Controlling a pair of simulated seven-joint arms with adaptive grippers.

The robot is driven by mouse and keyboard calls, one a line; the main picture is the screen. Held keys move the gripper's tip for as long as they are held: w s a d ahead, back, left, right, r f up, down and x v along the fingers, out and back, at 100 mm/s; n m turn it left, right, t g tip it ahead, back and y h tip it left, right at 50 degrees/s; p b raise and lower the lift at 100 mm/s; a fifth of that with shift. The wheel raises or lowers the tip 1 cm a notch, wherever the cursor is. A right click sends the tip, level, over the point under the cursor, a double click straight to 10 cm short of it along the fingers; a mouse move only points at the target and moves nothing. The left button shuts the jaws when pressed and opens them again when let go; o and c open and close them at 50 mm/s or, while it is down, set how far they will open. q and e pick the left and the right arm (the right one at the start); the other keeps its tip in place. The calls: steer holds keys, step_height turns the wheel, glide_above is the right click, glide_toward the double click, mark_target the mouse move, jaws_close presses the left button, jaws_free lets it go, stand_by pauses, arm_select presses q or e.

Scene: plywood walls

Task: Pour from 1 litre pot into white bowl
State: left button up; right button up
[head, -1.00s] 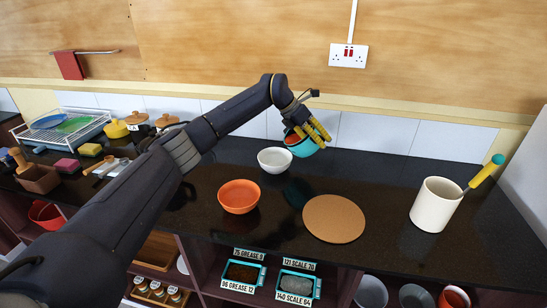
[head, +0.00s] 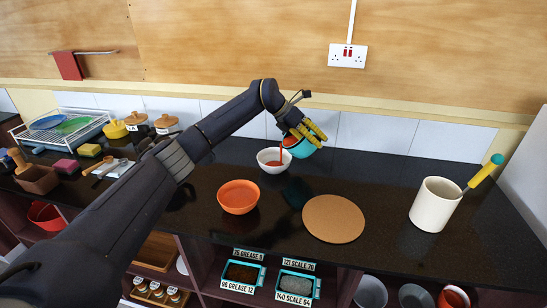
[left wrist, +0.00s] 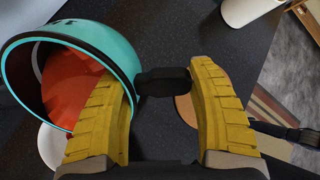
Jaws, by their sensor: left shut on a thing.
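The teal pot (head: 303,149) is held in the air above the counter, tilted toward the left. My left gripper (head: 312,131) is shut on it, with yellow fingers around its dark handle (left wrist: 163,82) in the left wrist view. Orange-red liquid (left wrist: 72,88) shows inside the pot. A thin orange-red stream (head: 281,156) falls from its rim into the white bowl (head: 273,166), where orange-red liquid lies. The white bowl also shows partly in the left wrist view (left wrist: 50,146), mostly hidden behind the pot. My right gripper is not in view.
An orange bowl (head: 238,197) stands in front of the white bowl. A round cork mat (head: 333,219) lies to its right.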

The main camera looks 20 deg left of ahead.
arm_select(q)
steer(key=shift+s+a+t+h+b, duration=0.2)
steer(key=shift+a+h, duration=0.1)
steer(key=shift+h, duration=0.15)
steer(key=shift+s+a+t+h+b, duration=0.1)
steer(key=shift+a+t+h, duration=0.15)
steer(key=shift+h, duration=0.2)
stand_by(1.7)
steer(key=shift+a+r, duration=0.2)
steer(key=shift+a, duration=0.05)
stand_by(0.6)
